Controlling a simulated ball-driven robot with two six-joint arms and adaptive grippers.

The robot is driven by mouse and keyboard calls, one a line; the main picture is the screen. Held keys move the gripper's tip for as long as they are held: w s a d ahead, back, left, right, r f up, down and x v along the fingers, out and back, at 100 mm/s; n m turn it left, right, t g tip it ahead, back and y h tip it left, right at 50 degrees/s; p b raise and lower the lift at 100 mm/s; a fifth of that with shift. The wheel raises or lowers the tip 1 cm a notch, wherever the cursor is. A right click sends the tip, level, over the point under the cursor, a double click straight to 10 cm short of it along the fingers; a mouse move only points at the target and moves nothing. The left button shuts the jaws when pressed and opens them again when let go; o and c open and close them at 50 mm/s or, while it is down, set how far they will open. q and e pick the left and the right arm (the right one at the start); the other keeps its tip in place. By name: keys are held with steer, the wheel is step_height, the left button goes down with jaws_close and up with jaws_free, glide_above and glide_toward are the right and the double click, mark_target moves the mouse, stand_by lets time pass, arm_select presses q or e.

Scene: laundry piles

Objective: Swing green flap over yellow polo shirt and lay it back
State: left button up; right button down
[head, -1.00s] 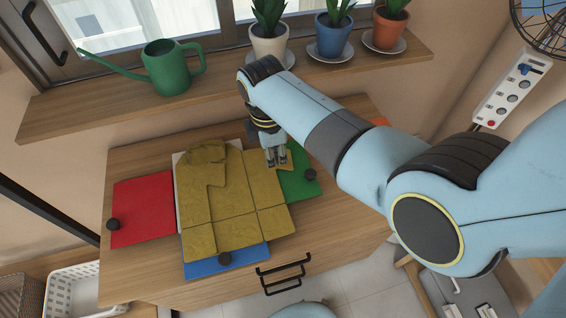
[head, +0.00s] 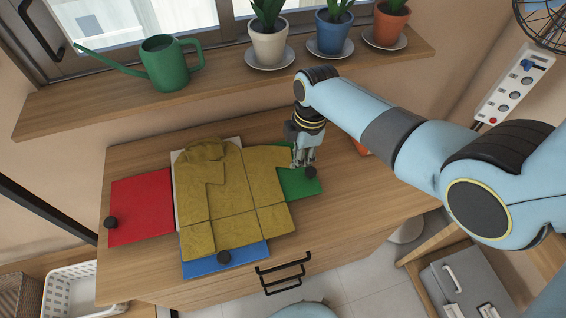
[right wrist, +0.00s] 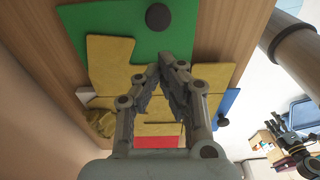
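The green flap (head: 300,183) lies flat on the dresser top, its inner part under the yellow polo shirt (head: 238,188), and has a black knob (head: 310,173). The shirt lies spread over the board; its right sleeve covers part of the green flap. My right gripper (head: 303,164) is above the green flap, just behind the knob. In the right wrist view its fingertips (right wrist: 160,64) come together with nothing seen between them; the knob (right wrist: 158,16) is beyond them. My left gripper is outside the head view; a small dark gripper (right wrist: 292,145) shows at the right wrist view's edge.
A red flap (head: 142,208) lies flat at the left and a blue flap (head: 225,260) at the front, each with a black knob. The dresser top (head: 350,212) is mostly clear at the right. A window shelf (head: 222,86) with pots and a watering can stands behind.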

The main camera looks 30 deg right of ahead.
mark_target(307, 172)
steer(key=shift+d+f, duration=0.2)
steer(key=shift+y, duration=0.6)
steer(key=f+b, duration=0.1)
steer(key=d+f+b, duration=0.2)
steer(key=shift+s+f, duration=0.25)
